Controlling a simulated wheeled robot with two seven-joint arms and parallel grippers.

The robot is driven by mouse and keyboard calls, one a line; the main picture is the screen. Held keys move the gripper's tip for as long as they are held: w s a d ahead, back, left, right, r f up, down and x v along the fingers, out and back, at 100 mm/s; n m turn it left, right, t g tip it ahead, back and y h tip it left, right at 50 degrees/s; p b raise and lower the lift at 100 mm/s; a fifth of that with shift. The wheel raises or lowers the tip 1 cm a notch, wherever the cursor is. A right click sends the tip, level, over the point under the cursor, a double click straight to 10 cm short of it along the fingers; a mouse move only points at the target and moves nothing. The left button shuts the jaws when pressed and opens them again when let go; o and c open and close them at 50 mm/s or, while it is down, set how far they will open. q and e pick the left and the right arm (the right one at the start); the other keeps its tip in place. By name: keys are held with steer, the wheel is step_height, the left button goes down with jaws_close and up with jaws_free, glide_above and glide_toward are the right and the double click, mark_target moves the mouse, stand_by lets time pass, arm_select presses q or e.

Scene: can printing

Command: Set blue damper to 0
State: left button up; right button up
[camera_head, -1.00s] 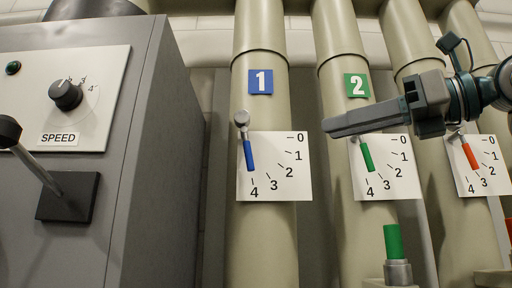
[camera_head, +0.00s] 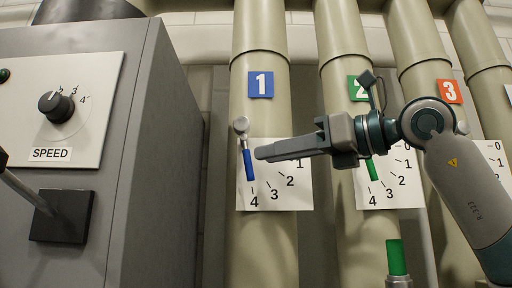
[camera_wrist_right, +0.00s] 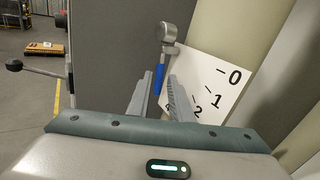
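The blue damper handle (camera_head: 249,164) hangs from its grey pivot (camera_head: 241,126) on pipe 1 and points down near the 4 of its white scale plate (camera_head: 291,200). My right gripper (camera_head: 263,152) reaches in from the right, its tips just right of the blue handle in the head view. It covers the plate's 0 in that view. In the right wrist view the two fingers (camera_wrist_right: 160,86) are apart, and the blue handle (camera_wrist_right: 159,78) shows beyond the gap between their tips. Contact is not visible. The 0 (camera_wrist_right: 235,77) is upper right there. My left gripper is out of view.
A grey cabinet (camera_head: 160,150) with a speed knob (camera_head: 56,105) and a lever stands to the left. The green damper (camera_head: 372,170) on pipe 2 is partly behind my right gripper. A green-topped fitting (camera_head: 396,258) stands below it.

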mark_target(246, 152)
steer(key=shift+p+x, duration=0.7)
steer(key=shift+x, duration=1.55)
jaws_close()
